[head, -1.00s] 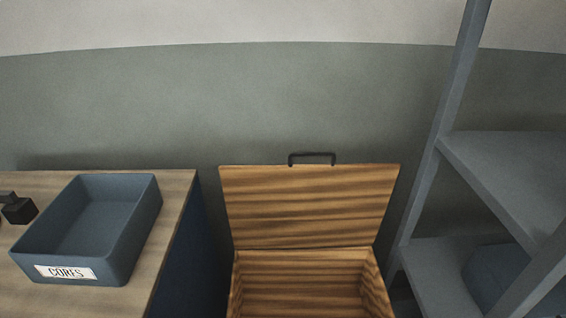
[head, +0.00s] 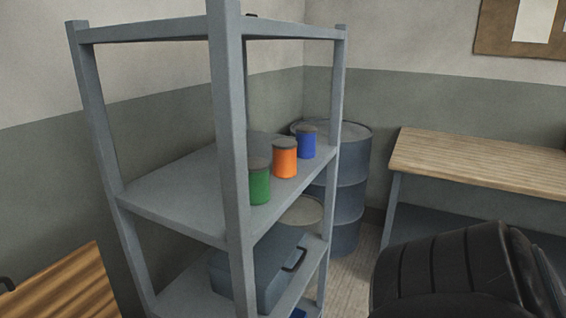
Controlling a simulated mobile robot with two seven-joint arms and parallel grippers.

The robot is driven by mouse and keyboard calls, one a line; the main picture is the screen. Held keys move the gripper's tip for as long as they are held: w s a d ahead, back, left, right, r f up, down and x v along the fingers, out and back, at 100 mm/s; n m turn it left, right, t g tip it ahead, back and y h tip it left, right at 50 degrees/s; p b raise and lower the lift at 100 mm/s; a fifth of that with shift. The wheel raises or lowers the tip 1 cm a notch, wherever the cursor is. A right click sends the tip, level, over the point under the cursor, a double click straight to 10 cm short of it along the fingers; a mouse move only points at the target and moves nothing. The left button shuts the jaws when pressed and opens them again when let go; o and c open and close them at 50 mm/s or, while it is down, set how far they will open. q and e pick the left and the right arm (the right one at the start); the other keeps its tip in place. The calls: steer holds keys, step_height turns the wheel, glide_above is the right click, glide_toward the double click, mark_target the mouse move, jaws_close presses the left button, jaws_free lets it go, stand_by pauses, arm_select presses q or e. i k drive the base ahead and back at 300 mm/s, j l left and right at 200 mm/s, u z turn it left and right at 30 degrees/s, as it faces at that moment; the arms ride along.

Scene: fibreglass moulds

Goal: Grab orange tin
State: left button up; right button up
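The orange tin (head: 285,159) stands upright on the upper shelf board of a grey metal rack (head: 178,193), near the board's right edge. It has a grey-brown lid. A green tin (head: 258,184) stands in front of it to the left, partly behind the rack's front post. A blue tin (head: 306,143) stands behind it to the right. The three tins form a row with small gaps between them. Neither of my grippers is in view.
A blue-grey toolbox (head: 262,268) sits on the lower shelf. Drums (head: 350,205) stand behind the rack. A wooden-topped bench (head: 480,165) is at right. A large black ribbed shape (head: 440,270), unclear what, fills the lower right. The wooden chest lid (head: 70,285) is at lower left.

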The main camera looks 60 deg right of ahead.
mark_target(284, 150)
steer(key=l+z, duration=0.1)
steer(key=z, duration=1.75)
steer(key=l+u, duration=0.1)
steer(key=u, duration=0.55)
steer(key=l+u, duration=0.85)
steer(key=k+l+u, duration=0.15)
steer(key=l, duration=0.3)
steer(key=l+u, duration=0.15)
steer(key=l, duration=0.3)
